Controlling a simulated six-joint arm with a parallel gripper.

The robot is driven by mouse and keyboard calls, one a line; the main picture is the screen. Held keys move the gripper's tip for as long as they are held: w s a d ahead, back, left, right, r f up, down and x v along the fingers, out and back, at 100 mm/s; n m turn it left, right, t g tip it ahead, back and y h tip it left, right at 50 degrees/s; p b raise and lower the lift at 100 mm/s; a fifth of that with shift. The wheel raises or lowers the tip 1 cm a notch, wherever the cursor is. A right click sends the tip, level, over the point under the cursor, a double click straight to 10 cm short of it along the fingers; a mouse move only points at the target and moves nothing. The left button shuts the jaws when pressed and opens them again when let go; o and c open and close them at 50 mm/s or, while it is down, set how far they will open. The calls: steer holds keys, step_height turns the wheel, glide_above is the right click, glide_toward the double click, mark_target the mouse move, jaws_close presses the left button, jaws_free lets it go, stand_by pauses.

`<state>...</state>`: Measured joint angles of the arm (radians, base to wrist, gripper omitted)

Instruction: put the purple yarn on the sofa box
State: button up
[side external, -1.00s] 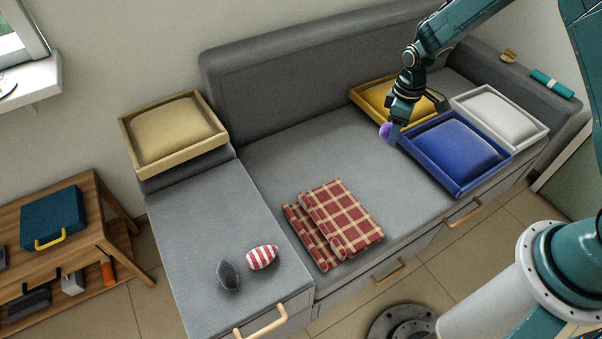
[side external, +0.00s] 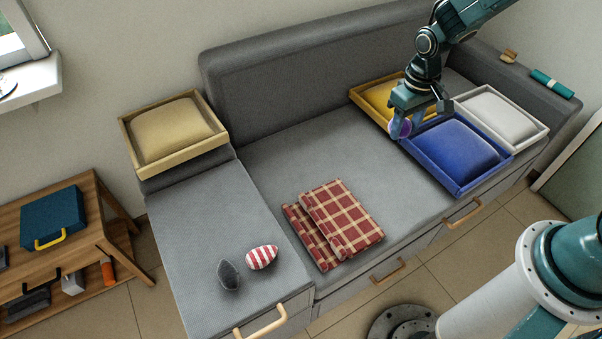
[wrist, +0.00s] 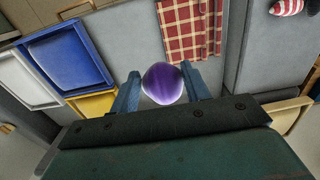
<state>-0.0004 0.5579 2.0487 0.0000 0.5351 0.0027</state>
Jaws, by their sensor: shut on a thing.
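The purple yarn (side external: 399,130) is a small round ball. My gripper (side external: 407,119) is shut on it, with the ball between the fingertips. In the wrist view the purple yarn (wrist: 162,83) sits between the two blue fingers of my gripper (wrist: 160,92). In the side view it appears by the left corner of the blue cushioned box (side external: 456,152); its height above the sofa is hard to tell. The grey sofa (side external: 270,158) carries several cushioned boxes: the blue one, a yellow one (side external: 372,97), a white one (side external: 503,117) and a tan one (side external: 175,132). Which is the sofa box is unclear.
A red plaid cloth (side external: 340,220) lies folded on the seat. A striped ball (side external: 262,257) and a dark grey item (side external: 229,275) lie on the left section. The seat between the tan box and the cloth is clear. The backrest (side external: 300,62) rises behind.

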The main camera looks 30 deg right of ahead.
steer(key=shift+f, duration=0.1)
steer(key=shift+w+d+f+n, duration=0.35)
steer(key=shift+w+f+n, duration=0.15)
steer(key=shift+f+n, duration=0.1)
steer(key=w+d+f+n, duration=0.3)
steer(key=d+f+n, duration=0.1)
steer(key=f+n, duration=0.4)
steer(key=w+d+f+n, duration=0.4)
steer(key=f+n, duration=0.3)
steer(key=f, duration=0.3)
steer(key=shift+w+d+n, duration=0.25)
steer(key=shift+d+n, duration=0.15)
steer(key=shift+d, duration=0.3)
steer(key=shift+f, duration=0.1)
step_height(320, 180, down, 15)
steer(key=shift+f, duration=0.1)
steer(key=shift+f, duration=0.1)
